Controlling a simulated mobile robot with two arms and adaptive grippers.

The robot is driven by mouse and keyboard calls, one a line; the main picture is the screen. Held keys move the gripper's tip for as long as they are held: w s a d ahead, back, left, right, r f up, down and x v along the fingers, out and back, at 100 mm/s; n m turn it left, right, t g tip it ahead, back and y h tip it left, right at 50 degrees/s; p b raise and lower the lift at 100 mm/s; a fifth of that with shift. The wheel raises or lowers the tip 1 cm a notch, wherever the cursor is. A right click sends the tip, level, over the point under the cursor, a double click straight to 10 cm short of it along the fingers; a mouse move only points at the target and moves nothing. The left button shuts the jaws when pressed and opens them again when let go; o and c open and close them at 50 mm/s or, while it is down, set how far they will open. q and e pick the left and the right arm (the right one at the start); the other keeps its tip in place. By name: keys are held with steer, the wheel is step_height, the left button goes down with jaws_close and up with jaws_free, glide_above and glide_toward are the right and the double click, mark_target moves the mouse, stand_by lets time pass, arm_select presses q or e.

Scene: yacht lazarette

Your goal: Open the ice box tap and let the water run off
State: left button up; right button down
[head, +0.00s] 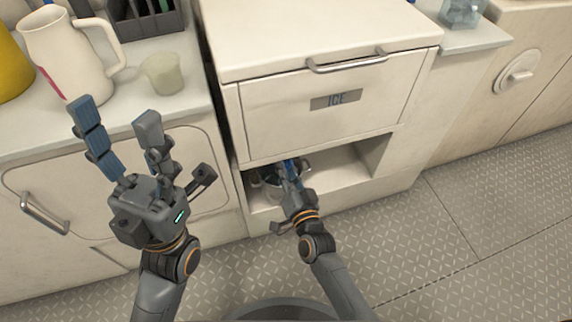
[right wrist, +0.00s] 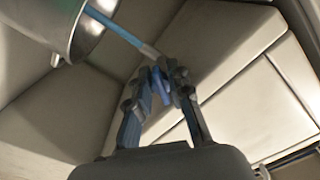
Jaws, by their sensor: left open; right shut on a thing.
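The ice box (head: 295,120) is a cream cabinet front marked ICE, with an open niche (head: 345,172) below it. My right gripper (head: 291,168) reaches into this niche. In the right wrist view, its fingers (right wrist: 160,82) are shut around the end of a thin blue rod (right wrist: 116,32). I cannot tell whether this rod is the tap's lever or a tube. A metal pot (right wrist: 78,22) is beside the rod, and in the head view it is partly hidden by my gripper. No running water shows. My left gripper (head: 115,110) is open and empty, raised before the left counter.
A white pitcher (head: 68,50), a pale cup (head: 162,74) and a dark rack (head: 150,22) stand on the left counter. A bar handle (head: 347,62) juts from the ice box front. The patterned floor (head: 440,240) is clear at the right.

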steer(key=n+p, duration=0.2)
steer(key=n, duration=0.1)
steer(key=n+p, duration=0.2)
steer(key=n, duration=0.1)
steer(key=shift+d, duration=0.1)
arm_select(q)
steer(key=w+d+f+g+y, duration=0.2)
steer(key=w+f+g+y, duration=0.1)
steer(key=w+f+g, duration=0.9)
steer(key=shift+w+f+m+g+y, duration=0.3)
steer(key=shift+w+f+g+y, duration=0.15)
steer(key=shift+w, duration=0.75)
arm_select(e)
steer(key=shift+f+n, duration=0.1)
steer(key=shift+n, duration=0.3)
steer(key=c, duration=1.5)
jaws_free()
steer(key=v, duration=1.2)
